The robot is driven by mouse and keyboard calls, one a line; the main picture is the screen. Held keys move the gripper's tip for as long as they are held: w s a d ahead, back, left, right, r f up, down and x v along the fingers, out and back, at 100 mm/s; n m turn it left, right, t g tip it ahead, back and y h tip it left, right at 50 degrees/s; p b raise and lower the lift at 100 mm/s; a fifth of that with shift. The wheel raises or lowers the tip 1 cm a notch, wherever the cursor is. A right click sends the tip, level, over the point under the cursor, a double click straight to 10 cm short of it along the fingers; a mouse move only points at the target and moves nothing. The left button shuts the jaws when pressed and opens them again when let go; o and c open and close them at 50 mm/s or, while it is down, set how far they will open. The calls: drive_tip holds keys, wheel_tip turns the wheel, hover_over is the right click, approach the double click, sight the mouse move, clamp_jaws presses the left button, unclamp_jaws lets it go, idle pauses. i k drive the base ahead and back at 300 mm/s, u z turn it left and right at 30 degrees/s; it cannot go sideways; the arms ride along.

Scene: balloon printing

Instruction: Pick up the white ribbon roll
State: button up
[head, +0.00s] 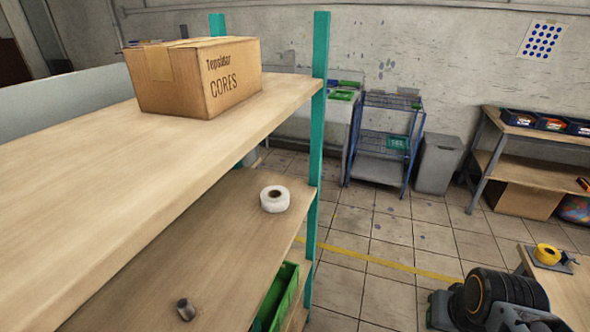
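The white ribbon roll (275,205) sits on the middle wooden shelf (205,235) of a shelving unit, near its right end and close to the teal upright (319,130). Its dark core hole faces up. Nothing touches it. Dark, rounded links of my arm show at the bottom right, well to the right of the roll. My gripper's fingers are not visible.
A cardboard box (190,90) marked CORES stands on the upper shelf (130,140), which overhangs part of the middle one. A small grey cylinder (186,309) lies nearer on the middle shelf. A green bin (280,298) is below. Tiled floor (375,240) lies open to the right.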

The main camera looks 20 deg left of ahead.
sight(275, 199)
drive_tip(key=i, duration=1.3)
drive_tip(key=u, duration=2.35)
